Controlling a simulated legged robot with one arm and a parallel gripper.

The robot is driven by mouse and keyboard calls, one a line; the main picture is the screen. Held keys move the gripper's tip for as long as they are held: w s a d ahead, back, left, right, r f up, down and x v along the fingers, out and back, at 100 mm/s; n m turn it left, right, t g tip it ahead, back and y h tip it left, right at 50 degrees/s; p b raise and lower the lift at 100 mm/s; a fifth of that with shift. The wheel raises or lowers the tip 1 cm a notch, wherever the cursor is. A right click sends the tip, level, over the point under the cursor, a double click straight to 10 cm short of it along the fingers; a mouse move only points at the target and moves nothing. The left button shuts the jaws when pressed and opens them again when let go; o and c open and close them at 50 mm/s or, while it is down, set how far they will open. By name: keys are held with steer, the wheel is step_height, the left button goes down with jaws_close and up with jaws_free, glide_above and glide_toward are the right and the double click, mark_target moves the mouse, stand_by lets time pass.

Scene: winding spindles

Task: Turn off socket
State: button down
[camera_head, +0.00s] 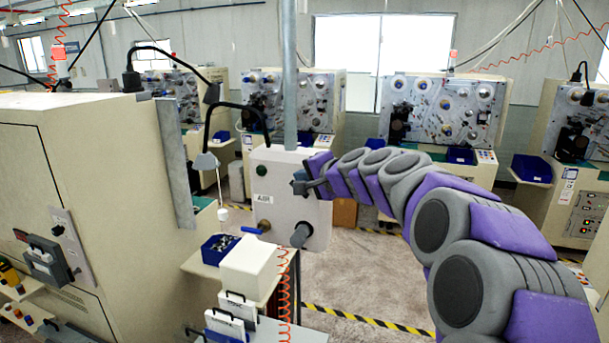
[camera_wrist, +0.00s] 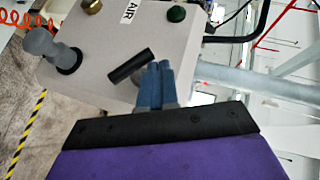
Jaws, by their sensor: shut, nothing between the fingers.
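The socket box is a pale box (camera_head: 284,208) with an "AIR" label, left of centre in the head view. It also shows in the wrist view (camera_wrist: 195,25), turned on its side. A black bar-shaped switch handle (camera_wrist: 131,66) sits on its face, slanted in the wrist view. A green button (camera_wrist: 176,13) and a grey plug (camera_wrist: 55,50) are on the same face. My gripper (camera_head: 300,186) is at the box's right side in the head view. Its blue-grey fingers (camera_wrist: 158,72) are shut and empty, right beside the handle's end. I cannot tell whether they touch it.
A cream cabinet (camera_head: 80,190) fills the left. A small table holds a blue bin (camera_head: 220,248) and a white box (camera_head: 254,264) below the socket box. A grey pole (camera_head: 290,80) rises behind it. Winding machines (camera_head: 440,115) line the back. Open floor (camera_head: 345,275) lies right of the table.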

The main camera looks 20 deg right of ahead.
steer(key=shift+w+a+r, duration=0.15)
steer(key=shift+w+a, duration=0.2)
steer(key=shift+w, duration=0.05)
steer(key=shift+w+a, duration=0.45)
steer(key=shift+a, duration=0.35)
steer(key=shift+d, duration=0.1)
stand_by(0.9)
steer(key=shift+s+d+r+p, duration=0.1)
steer(key=shift+d+r+p, duration=0.05)
steer(key=shift+r+p, duration=0.2)
steer(key=r, duration=0.1)
steer(key=d+r+p, duration=0.1)
steer(key=s+r, duration=0.1)
steer(key=shift+d+r, duration=0.25)
steer(key=shift+d, duration=0.05)
steer(key=s+r, duration=0.6)
steer(key=shift+b, duration=0.45)
steer(key=shift+s, duration=0.15)
steer(key=shift+d+f, duration=0.1)
